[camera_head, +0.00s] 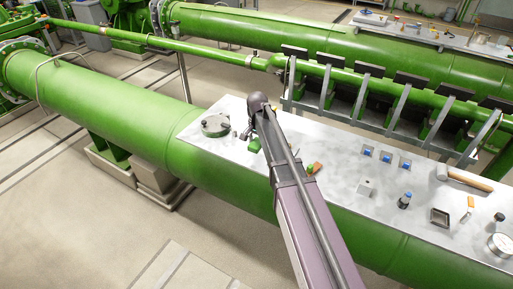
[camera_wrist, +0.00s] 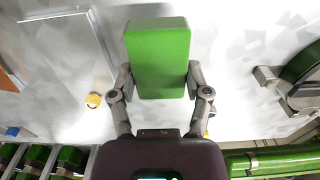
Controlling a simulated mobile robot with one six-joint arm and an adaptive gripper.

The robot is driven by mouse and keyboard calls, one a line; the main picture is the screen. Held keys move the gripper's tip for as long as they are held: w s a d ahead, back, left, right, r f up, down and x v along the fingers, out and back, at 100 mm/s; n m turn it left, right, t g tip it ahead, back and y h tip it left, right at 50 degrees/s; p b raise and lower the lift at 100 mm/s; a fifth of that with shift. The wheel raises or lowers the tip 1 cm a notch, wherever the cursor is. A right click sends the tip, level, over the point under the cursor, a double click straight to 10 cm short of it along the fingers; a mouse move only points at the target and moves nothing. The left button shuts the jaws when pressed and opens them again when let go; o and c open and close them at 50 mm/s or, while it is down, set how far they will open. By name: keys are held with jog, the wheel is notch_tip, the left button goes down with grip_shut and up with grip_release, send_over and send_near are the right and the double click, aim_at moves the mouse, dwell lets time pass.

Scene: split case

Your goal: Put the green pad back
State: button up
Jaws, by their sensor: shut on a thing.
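The green pad (camera_wrist: 158,58) is a flat rectangular block between the two fingers of my gripper (camera_wrist: 160,84) in the wrist view. The fingers are shut on its two long sides, and its far end sticks out past them. In the head view my arm comes down over the table, and a small green piece (camera_head: 254,146) shows beside it, which looks like the same pad. My gripper is mostly hidden by the arm there. I cannot tell how high the pad is above the table.
The grey tabletop (camera_head: 345,215) carries a round green-grey fixture (camera_head: 215,125) left of my arm. A green pipe and black-topped brackets (camera_head: 411,79) run behind.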

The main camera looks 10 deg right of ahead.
aim_at(257, 146)
jog(key=shift+w+f+b, duration=0.4)
jog(key=shift+f+b, duration=0.15)
jog(key=shift+f, duration=0.05)
jog(key=shift+f+b, duration=1.2)
jog(key=shift+f, duration=0.05)
jog(key=shift+f, duration=0.15)
jog(key=o, duration=1.3)
jog(key=shift+r, duration=0.25)
notch_tip(257, 146, up, 12)
jog(key=p, duration=1.2)
jog(key=shift+s, duration=0.15)
jog(key=s+d+n, duration=0.2)
jog(key=s, duration=0.6)
jog(key=s+d+n, duration=0.2)
jog(key=s, duration=0.6)
jog(key=s+d+n, duration=0.2)
jog(key=s+n, duration=0.1)
jog(key=s, duration=0.6)
jog(key=shift+d, duration=0.35)
